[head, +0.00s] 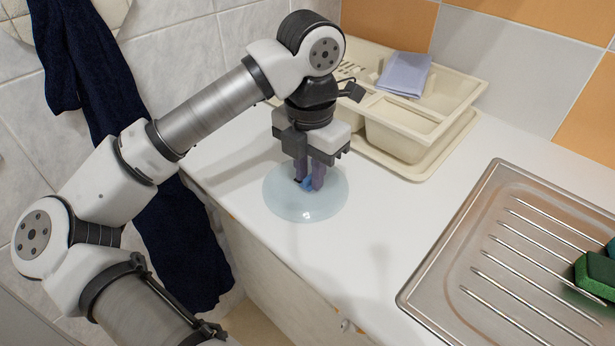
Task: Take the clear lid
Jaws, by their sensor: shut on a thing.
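The clear lid (306,207) is a round, pale, see-through disc with a small blue knob (307,184) in its middle. It is at or just above the white counter, left of the picture's middle; I cannot tell whether it touches the counter. My gripper (309,182) points straight down over the lid's centre. Its fingers are shut on the blue knob, which they partly hide.
A cream dish rack (405,130) with a folded bluish cloth (404,74) stands close behind my gripper. A steel drainboard (480,230) with a green sponge (597,274) is at right. White counter (385,222) is clear between. A dark towel (178,235) hangs at left.

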